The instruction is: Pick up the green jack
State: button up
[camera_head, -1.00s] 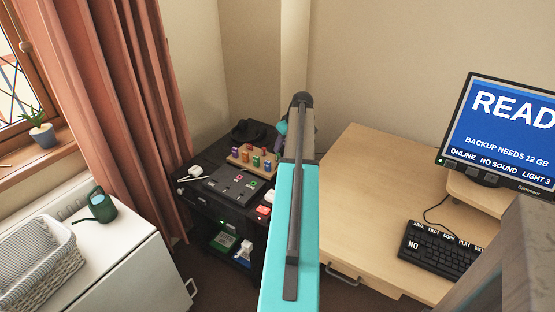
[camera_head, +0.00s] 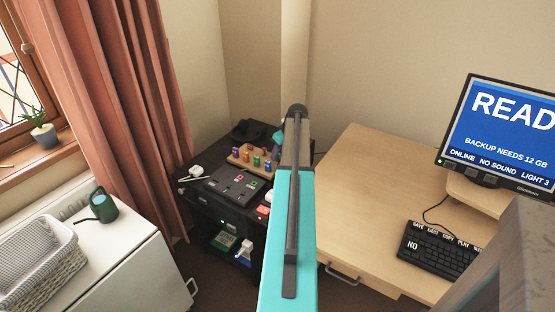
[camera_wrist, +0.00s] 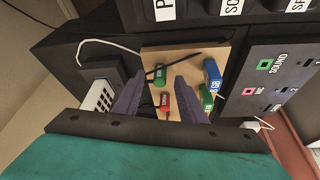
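Small coloured jacks stand on a wooden block (camera_head: 240,160) on the dark cart, left of my arm in the head view. In the wrist view the wooden block (camera_wrist: 180,58) holds two green jacks. One green jack (camera_wrist: 160,76) shows between my fingertips, and the other green jack (camera_wrist: 206,98) is to the right, beyond the right finger. I cannot tell which one the task means. My gripper (camera_wrist: 159,80) is open, with its two dark fingers apart and no jack visibly gripped.
A red jack (camera_wrist: 165,103) and a blue jack (camera_wrist: 212,76) stand close to the green ones. A black panel (camera_wrist: 265,85) with labelled sockets is beside the block. A white multi-socket piece (camera_wrist: 98,97) and cable lie left. The wooden desk (camera_head: 370,190) stands right of the cart.

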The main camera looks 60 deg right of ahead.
grip_shut()
jog(key=shift+r, duration=0.2)
dwell(0.4)
notch_tip(320, 180, up, 10)
jog(key=b, duration=0.1)
jog(key=shift+f, duration=0.15)
dwell(0.4)
dwell(0.5)
jog(key=shift+n, duration=0.3)
